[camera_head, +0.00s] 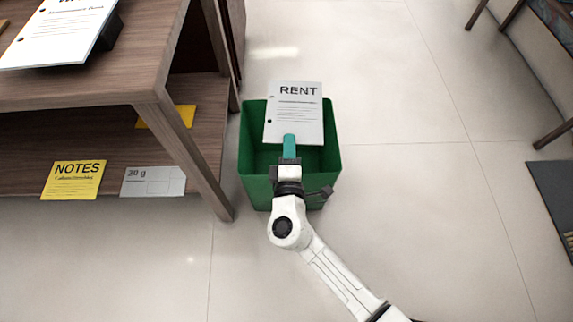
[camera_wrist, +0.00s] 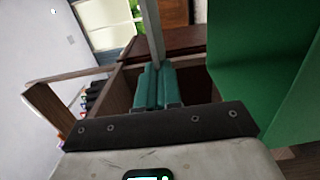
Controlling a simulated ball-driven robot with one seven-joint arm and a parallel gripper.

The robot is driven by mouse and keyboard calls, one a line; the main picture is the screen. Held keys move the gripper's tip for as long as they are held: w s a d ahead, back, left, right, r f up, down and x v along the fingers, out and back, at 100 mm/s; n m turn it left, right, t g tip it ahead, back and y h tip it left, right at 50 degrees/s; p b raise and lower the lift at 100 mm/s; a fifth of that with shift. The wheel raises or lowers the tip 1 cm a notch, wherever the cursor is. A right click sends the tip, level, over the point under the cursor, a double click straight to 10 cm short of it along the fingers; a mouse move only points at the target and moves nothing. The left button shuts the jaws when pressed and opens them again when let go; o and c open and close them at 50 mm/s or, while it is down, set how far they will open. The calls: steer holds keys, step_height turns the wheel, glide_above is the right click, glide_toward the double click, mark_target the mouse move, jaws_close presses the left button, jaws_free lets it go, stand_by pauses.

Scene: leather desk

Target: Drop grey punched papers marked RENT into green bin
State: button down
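A light grey sheet marked RENT (camera_head: 294,112), with punched holes along its left edge, is held upright over the green bin (camera_head: 256,186). My gripper (camera_head: 290,143) is shut on the sheet's lower edge, with its teal fingers above the bin's opening. In the wrist view the teal fingers (camera_wrist: 153,86) are close together, with the sheet (camera_wrist: 151,28) seen edge-on between them. The bin's green wall (camera_wrist: 252,62) fills the right of that view. The sheet and my arm hide part of the bin's inside, so its contents cannot be told.
A wooden table (camera_head: 120,72) stands left of the bin, its leg close by. Its top bears a white punched document (camera_head: 58,38). Its lower shelf bears a yellow NOTES sheet (camera_head: 74,180), a grey card (camera_head: 153,182) and another yellow sheet (camera_head: 180,117). Floor right of the bin is clear.

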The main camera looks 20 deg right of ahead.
step_height(320, 180, down, 6)
steer(key=b, duration=0.4)
steer(key=c, duration=1.2)
jaws_free()
steer(key=shift+c, duration=0.2)
steer(key=shift+s, duration=0.1)
steer(key=p+v, duration=0.2)
steer(key=v, duration=0.8)
steer(key=shift+s+a, duration=0.2)
steer(key=shift+s, duration=0.1)
